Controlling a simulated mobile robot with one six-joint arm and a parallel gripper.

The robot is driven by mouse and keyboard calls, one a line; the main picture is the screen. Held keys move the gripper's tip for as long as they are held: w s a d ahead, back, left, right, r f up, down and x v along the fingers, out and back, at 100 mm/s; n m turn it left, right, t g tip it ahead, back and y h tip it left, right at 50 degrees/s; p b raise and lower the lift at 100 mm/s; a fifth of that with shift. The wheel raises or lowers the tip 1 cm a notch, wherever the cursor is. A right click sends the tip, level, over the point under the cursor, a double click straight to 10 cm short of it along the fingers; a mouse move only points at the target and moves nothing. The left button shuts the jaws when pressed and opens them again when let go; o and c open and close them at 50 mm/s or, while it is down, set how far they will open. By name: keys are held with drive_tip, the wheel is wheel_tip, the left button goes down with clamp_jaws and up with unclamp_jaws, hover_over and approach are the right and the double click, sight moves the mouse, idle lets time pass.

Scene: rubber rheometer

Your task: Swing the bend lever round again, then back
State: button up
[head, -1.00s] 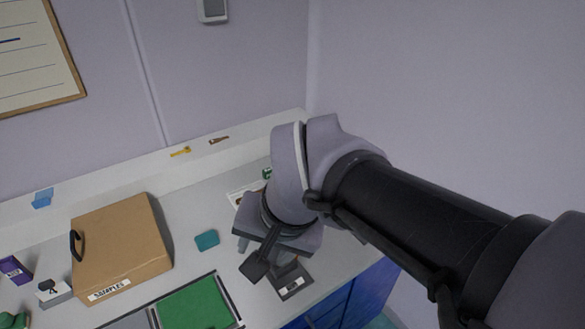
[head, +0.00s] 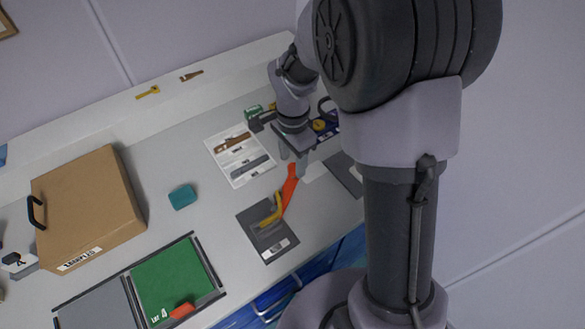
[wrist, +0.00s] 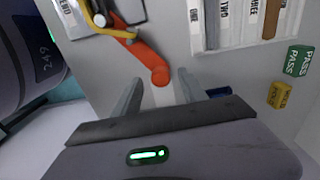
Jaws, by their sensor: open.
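The bend lever (head: 289,190) is an orange-red arm on a dark bend plate (head: 262,240). Its rounded free end points towards my gripper. A yellow bent piece (head: 270,217) lies over the plate by the lever's inner end. In the wrist view the lever (wrist: 143,52) runs from the plate at upper left down to the gap between my fingertips. My gripper (head: 293,165) is open and points down over the lever's free end. The fingers in the wrist view (wrist: 158,90) stand on either side of that end, and I cannot tell whether either touches it.
A white sheet with strips (head: 238,155) lies left of my gripper. Another dark plate (head: 345,174) is to its right. A teal block (head: 182,196), a cardboard case (head: 90,207) and a green mat (head: 172,280) stand further left. Green and yellow blocks (wrist: 298,60) show in the wrist view.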

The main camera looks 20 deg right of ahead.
wheel_tip(320, 180, down, 2)
drive_tip(key=shift+f, duration=0.15)
clamp_jaws()
idle(1.4)
